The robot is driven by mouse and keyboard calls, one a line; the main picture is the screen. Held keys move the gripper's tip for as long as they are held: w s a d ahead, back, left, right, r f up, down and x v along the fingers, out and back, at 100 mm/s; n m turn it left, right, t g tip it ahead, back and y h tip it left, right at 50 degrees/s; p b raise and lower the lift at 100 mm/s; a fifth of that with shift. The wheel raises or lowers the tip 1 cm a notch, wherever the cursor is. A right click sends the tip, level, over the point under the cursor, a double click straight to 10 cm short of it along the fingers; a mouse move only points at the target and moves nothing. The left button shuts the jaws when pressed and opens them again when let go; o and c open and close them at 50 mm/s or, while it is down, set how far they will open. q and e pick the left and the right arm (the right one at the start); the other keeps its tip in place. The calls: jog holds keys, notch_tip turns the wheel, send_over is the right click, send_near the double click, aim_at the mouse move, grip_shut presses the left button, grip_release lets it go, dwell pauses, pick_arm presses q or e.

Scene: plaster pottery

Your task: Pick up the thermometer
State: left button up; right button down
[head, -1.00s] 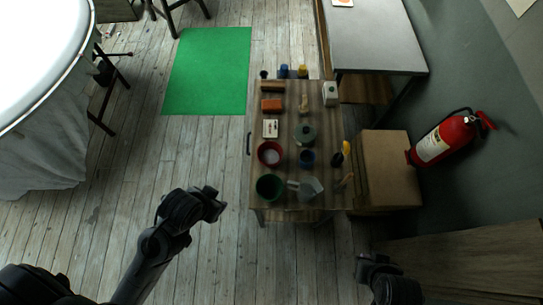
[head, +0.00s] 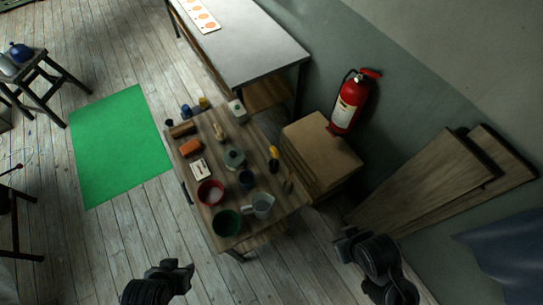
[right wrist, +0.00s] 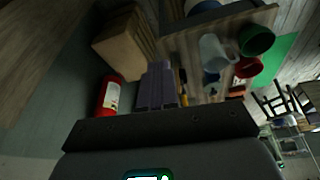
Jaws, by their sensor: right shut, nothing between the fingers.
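I cannot pick out a thermometer for certain among the small things on the wooden table (head: 215,263). A small white card-like item (head: 201,168) lies at the table's left side, and a whitish box-like item (head: 237,111) stands at its far right corner; both are too small to identify. My left gripper (head: 183,270) is over the floor in front of the table, apart from it; its jaws are too dark to read. My right gripper (head: 344,236) is right of the table's near end, apart from it. In the right wrist view its grey fingers (right wrist: 156,86) are together and empty.
A fire extinguisher (head: 349,102) and leaning boards (head: 440,180) are along the wall.

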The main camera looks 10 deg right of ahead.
jog(key=c, duration=1.8)
grip_release()
jog(key=shift+a, duration=0.15)
jog(key=o, duration=0.9)
